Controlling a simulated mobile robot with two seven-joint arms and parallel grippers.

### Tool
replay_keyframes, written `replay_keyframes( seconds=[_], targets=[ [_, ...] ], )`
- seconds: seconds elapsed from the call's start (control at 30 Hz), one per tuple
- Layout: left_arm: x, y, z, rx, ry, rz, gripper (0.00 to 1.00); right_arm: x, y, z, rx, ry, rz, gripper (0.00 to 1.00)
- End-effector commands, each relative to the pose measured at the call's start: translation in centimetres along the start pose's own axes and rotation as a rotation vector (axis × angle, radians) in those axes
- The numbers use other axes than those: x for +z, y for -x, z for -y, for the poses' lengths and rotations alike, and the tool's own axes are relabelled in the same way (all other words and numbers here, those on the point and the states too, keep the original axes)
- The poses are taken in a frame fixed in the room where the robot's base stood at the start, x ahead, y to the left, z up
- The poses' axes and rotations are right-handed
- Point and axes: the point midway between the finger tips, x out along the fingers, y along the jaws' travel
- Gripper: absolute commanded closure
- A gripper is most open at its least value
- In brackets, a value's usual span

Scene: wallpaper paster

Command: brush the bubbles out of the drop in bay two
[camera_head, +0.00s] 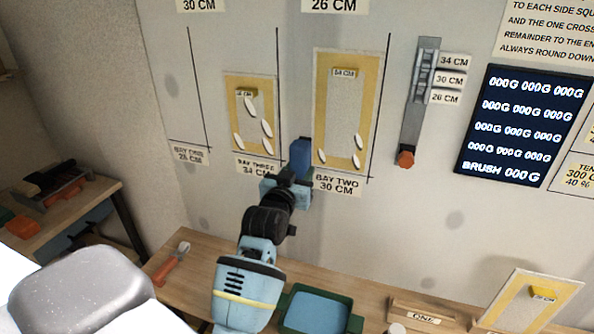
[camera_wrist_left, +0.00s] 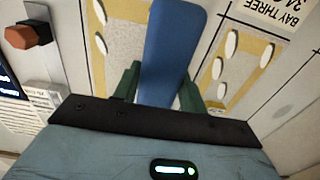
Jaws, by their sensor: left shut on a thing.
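The drop in bay two (camera_head: 342,95) is a pale sheet with a yellow border on the wall, above the BAY TWO label (camera_head: 336,184). It has white oval bubbles on its lower part: one at lower left (camera_head: 321,156) and two at lower right (camera_head: 358,141). Its edge and bubbles also show in the left wrist view (camera_wrist_left: 101,43). My left gripper (camera_head: 288,177) is shut on a blue brush-like tool (camera_head: 301,158), which also shows in the left wrist view (camera_wrist_left: 172,45). The tool stands just left of the bay-two drop; wall contact is unclear. My right gripper is out of view.
The bay-three drop (camera_head: 250,112), with several bubbles, hangs left of the tool. A grey gauge with an orange end (camera_head: 406,158) and a dark weight display (camera_head: 522,125) are to the right. Below is a wooden bench (camera_head: 205,250) with a green-rimmed blue tray (camera_head: 318,308).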

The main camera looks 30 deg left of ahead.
Motion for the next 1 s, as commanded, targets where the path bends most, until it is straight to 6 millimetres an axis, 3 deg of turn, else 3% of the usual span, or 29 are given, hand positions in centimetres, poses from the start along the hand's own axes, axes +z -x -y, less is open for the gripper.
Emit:
replay_keyframes(
  seconds=[0.17, 0.7, 1.0],
  targets=[
    [-0.5, 0.0, 0.0, 0.000, 0.001, -0.008, 0.82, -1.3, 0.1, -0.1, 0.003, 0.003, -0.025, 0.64],
    [0.0, -5.4, 0.0, 0.000, -0.001, -0.003, 0.82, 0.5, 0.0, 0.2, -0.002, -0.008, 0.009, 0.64],
    [-0.1, -6.5, 0.0, 0.000, 0.000, -0.004, 0.82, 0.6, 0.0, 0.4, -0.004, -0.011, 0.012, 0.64]
  ],
)
